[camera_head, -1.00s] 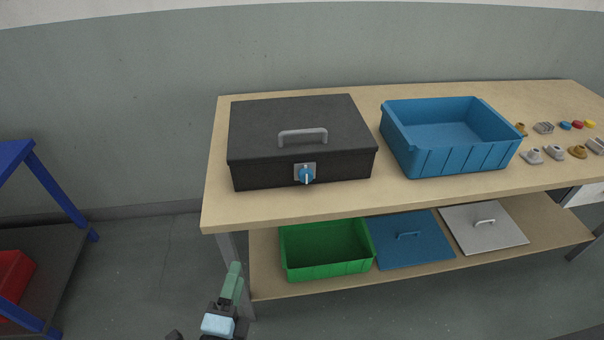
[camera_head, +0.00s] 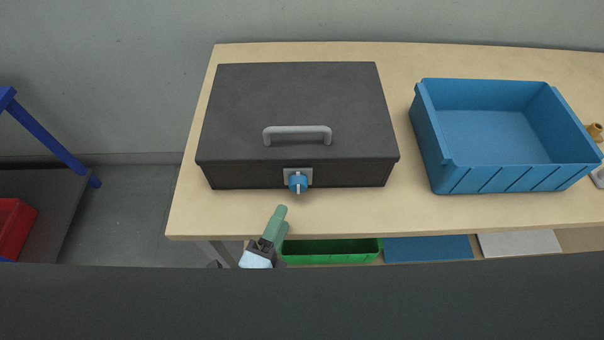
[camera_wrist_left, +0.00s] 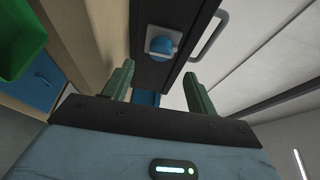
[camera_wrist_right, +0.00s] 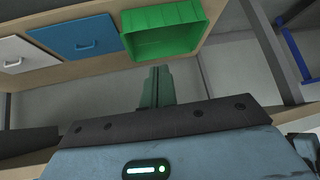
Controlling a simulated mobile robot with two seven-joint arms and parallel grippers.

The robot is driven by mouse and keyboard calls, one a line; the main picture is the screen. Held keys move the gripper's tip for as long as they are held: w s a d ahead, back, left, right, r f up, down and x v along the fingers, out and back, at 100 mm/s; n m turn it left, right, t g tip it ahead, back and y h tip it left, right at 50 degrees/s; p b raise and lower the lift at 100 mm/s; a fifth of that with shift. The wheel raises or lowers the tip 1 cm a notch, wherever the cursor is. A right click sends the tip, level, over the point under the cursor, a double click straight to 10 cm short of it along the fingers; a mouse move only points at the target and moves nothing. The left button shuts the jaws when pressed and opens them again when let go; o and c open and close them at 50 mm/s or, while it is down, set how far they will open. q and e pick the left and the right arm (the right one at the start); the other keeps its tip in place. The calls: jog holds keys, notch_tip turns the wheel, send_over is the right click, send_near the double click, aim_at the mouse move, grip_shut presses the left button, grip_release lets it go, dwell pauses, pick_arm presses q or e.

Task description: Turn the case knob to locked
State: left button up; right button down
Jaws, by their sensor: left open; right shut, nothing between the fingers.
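The dark case (camera_head: 300,100) lies closed on the table, with a grey handle (camera_head: 297,130) on its lid. The blue case knob (camera_head: 298,182) sits on a light square plate on its front face, its pale pointer bar roughly upright. My left gripper (camera_head: 281,214) is in front of and below the knob, near the table's front edge. In the left wrist view, its green fingers (camera_wrist_left: 159,70) are apart and empty, and the knob (camera_wrist_left: 161,44) shows beyond the gap, not touched. My right gripper (camera_wrist_right: 155,75) is shut and empty in the right wrist view; the head view does not show it.
A blue bin (camera_head: 445,165) stands on the table (camera_head: 400,218) right of the case. A green bin (camera_wrist_right: 163,46), a blue lid (camera_wrist_right: 80,38) and a pale lid (camera_wrist_right: 18,53) are on the lower shelf. A blue-framed rack (camera_head: 45,135) with a red bin stands at left.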

aim_at(296, 189)
pick_arm(q)
jog(key=p+x, duration=0.1)
jog(key=x, duration=0.5)
jog(key=shift+w+d+r+p, duration=0.1)
jog(key=shift+w+r+p, duration=0.05)
jog(key=shift+w+p, duration=0.2)
jog(key=shift+w+d, duration=0.2)
jog(key=shift+w, duration=0.2)
pick_arm(e)
jog(key=shift+w+r, duration=0.25)
jog(key=shift+r, duration=0.3)
jog(key=shift+w+r, duration=0.25)
jog(key=shift+r, duration=0.25)
